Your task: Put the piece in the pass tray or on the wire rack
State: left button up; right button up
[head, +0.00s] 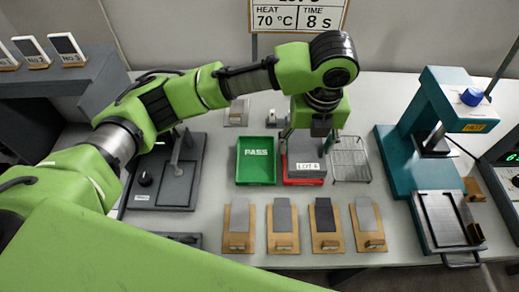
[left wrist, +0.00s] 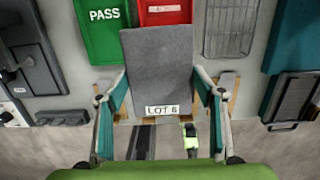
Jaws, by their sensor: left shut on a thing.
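My left gripper (head: 314,133) is shut on a flat grey piece (left wrist: 157,65) with a white lot label on its near edge. The piece (head: 304,149) is held above the red tray (head: 303,183) and hides most of it in the head view. The green PASS tray (head: 256,178) is just left of the piece and looks empty. The wire rack (head: 350,160) is just right of it and also looks empty. In the left wrist view the PASS tray (left wrist: 108,40) and the wire rack (left wrist: 229,28) lie beyond the piece on either side. My right gripper is not visible.
Several wooden stands with grey plates (head: 283,216) line the front of the table. A teal press (head: 402,165) stands at the right, a dark grey device (head: 170,180) at the left. A sign (head: 298,15) at the back reads heat 70 °C, time 8 s.

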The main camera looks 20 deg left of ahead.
pick_arm(q)
jog(key=w+a+f+p, duration=0.1)
jog(key=a+f, duration=0.1)
jog(key=a, duration=0.2)
jog(key=w+a+f, duration=0.1)
jog(key=a+f, duration=0.2)
jog(key=a, duration=0.1)
jog(key=w+a+f+p, duration=0.1)
jog(key=a+f, duration=0.1)
jog(key=a, duration=0.1)
jog(key=shift+a+f+p, duration=0.35)
jog(key=shift+a, duration=0.05)
jog(key=f, duration=0.1)
jog(key=a+f+p, duration=0.1)
jog(key=f, duration=0.2)
jog(key=shift+w+a+f, duration=0.1)
jog(key=shift+w+a, duration=0.05)
jog(key=shift+a, duration=0.15)
jog(key=shift+f, duration=0.35)
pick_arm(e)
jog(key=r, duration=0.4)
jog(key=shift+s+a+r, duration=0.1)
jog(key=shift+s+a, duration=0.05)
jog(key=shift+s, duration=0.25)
pick_arm(q)
jog(key=shift+f, duration=0.1)
jog(key=o, duration=1.2)
jog(key=shift+c, duration=0.2)
jog(key=shift+o, duration=0.6)
